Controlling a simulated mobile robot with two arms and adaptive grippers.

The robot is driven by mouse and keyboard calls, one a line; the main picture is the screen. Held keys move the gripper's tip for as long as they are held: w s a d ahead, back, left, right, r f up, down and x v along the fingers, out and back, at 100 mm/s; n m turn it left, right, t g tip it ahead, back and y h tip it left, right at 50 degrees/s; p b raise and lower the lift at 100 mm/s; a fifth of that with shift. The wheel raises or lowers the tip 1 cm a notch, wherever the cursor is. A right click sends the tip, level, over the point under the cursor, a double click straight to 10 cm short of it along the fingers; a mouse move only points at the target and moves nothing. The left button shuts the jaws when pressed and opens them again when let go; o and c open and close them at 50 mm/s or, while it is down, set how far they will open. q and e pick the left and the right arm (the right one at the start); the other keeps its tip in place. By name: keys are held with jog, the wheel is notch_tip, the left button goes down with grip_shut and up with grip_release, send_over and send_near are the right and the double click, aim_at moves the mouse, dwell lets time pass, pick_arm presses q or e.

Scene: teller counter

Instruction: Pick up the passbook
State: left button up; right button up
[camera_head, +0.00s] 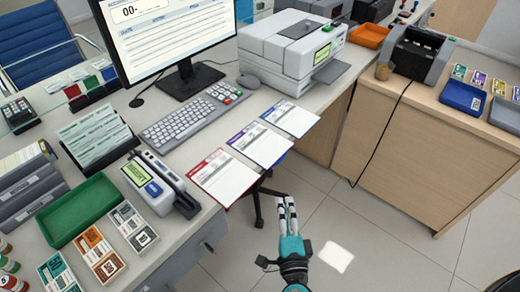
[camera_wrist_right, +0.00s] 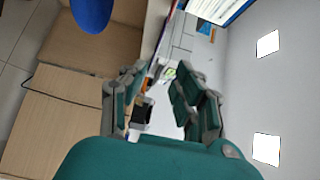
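I cannot tell for certain which item is the passbook. Three flat papers lie in a row along the counter's front edge: a red-headed one (camera_head: 223,177), a purple-headed one (camera_head: 260,144) and a blue-headed one (camera_head: 291,118). My right gripper (camera_head: 287,208) hangs over the floor in front of the counter, below and apart from these papers. In the right wrist view its two fingers (camera_wrist_right: 158,95) stand apart with nothing gripped between them. My left gripper is not in view.
The counter (camera_head: 205,205) also bears a keyboard (camera_head: 195,112), a monitor (camera_head: 165,30), a white printer (camera_head: 295,50), a green tray (camera_head: 78,208) and a card terminal (camera_head: 150,185). A wooden cabinet (camera_head: 410,150) stands at right. Open floor (camera_head: 390,240) lies below.

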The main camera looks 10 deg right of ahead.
jog(key=p, duration=0.1)
send_near(277, 159)
jog(key=w, duration=0.3)
jog(key=w+d, duration=0.1)
jog(key=w, duration=0.6)
jog(key=shift+d+f, duration=0.15)
jog(key=shift+f, duration=0.05)
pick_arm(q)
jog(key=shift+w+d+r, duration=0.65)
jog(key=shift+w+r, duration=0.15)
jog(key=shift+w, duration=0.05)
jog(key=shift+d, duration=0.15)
pick_arm(e)
grip_shut()
